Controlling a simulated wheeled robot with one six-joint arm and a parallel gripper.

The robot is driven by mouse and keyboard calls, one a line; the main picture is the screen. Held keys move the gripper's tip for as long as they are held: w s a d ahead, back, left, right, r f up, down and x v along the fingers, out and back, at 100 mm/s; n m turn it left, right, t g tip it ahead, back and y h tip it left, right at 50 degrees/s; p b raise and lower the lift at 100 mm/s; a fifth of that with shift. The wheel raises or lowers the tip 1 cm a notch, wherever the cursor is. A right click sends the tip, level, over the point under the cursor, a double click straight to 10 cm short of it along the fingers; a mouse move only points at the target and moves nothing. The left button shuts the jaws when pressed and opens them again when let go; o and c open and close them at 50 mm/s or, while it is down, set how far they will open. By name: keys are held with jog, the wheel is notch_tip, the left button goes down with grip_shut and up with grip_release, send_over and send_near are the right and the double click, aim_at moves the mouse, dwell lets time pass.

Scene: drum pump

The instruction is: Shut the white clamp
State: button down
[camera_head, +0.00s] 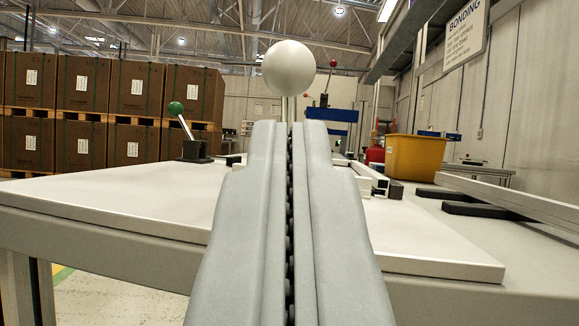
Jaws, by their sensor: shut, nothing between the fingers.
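The white clamp shows as a round white ball knob (290,67) on a thin upright metal stem. The knob stands just above and beyond my fingertips in the picture, at the top centre. My gripper (287,128) is shut and empty, pointing forward over the near edge of the white-topped table. The gripper hides the lower stem and the clamp's base. I cannot tell whether the fingertips touch the stem.
A green-knobbed clamp (176,108) stands on the white table (120,203) to the left. A yellow bin (414,157) stands to the right, near metal rails (505,195). Red-knobbed levers (333,63) show behind. Stacked brown boxes (85,120) fill the left background.

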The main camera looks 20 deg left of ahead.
aim_at(302, 53)
jog(key=shift+x, duration=2.85)
jog(key=shift+r, duration=0.1)
jog(key=shift+w+r+g+h, duration=0.2)
jog(key=shift+r+g+h, duration=0.1)
jog(key=shift+r+g, duration=0.25)
jog(key=shift+w+a+r+m+g+h, duration=0.25)
jog(key=shift+w+r+m+g+h, duration=0.3)
jog(key=shift+r+g+h, duration=0.25)
jog(key=shift+w+a+r+g+h, duration=0.15)
jog(key=shift+w+r+g+h, duration=0.3)
jog(key=shift+g, duration=0.2)
jog(key=shift+w+a+r+m+g+h, duration=0.2)
jog(key=shift+w+a+g, duration=0.3)
jog(key=shift+w, duration=0.7)
jog(key=shift+w+a+r+m+g+h, duration=0.1)
jog(key=shift+w+a+r+g+h, duration=0.2)
jog(key=shift+w+g, duration=0.65)
jog(key=shift+w+a+r+m+g+h, duration=0.15)
jog(key=shift+w+a+r+g, duration=0.15)
jog(key=shift+w, duration=1.2)
jog(key=shift+a, duration=0.1)
